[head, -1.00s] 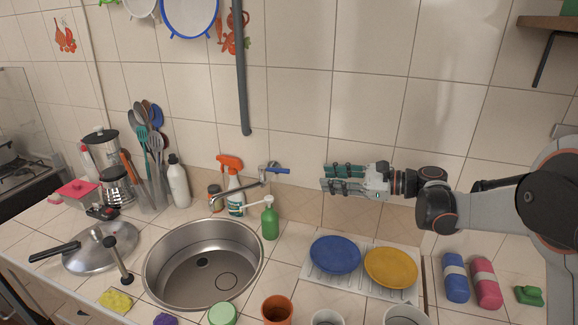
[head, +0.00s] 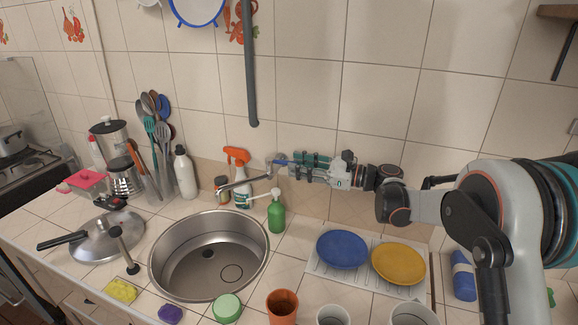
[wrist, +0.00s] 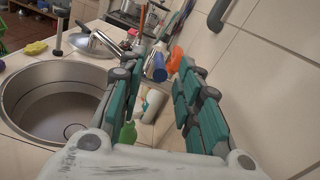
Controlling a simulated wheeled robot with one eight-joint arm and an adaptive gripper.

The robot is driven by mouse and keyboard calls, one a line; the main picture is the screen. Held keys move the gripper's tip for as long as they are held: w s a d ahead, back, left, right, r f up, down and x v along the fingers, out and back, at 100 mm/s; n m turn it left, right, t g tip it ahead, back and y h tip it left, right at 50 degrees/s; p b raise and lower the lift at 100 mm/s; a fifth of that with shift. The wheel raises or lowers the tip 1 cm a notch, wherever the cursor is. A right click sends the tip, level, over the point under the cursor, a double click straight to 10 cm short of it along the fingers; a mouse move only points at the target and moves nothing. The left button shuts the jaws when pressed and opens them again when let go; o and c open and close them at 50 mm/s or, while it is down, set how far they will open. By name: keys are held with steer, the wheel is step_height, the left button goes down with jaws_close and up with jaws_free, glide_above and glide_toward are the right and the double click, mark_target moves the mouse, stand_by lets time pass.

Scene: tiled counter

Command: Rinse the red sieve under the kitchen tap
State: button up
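I see no red sieve in either view. The kitchen tap (head: 240,182) comes out of the tiled wall, its spout over the round steel sink (head: 163,272). Its blue lever (head: 281,163) is at the wall end. My gripper (head: 293,167), with green-padded fingers, points left along the wall, its tips close to the lever. I cannot tell whether they touch it. In the wrist view my gripper (wrist: 157,74) is open, its fingers well apart. A blue piece (wrist: 160,68) shows between them; I cannot tell if it is the lever.
A green soap bottle (head: 277,212) and an orange-topped spray bottle (head: 241,180) stand behind the sink. A blue plate (head: 341,249) and a yellow plate (head: 398,263) lie on a white rack below my arm. A grey pipe (head: 251,70) runs down the wall. A blue-rimmed sieve (head: 198,14) hangs above.

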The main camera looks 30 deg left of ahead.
mark_target(274, 160)
steer(key=shift+s+a, duration=0.15)
steer(key=shift+a, duration=0.75)
steer(key=shift+s+a, duration=0.1)
steer(key=shift+a, duration=0.8)
jaws_close()
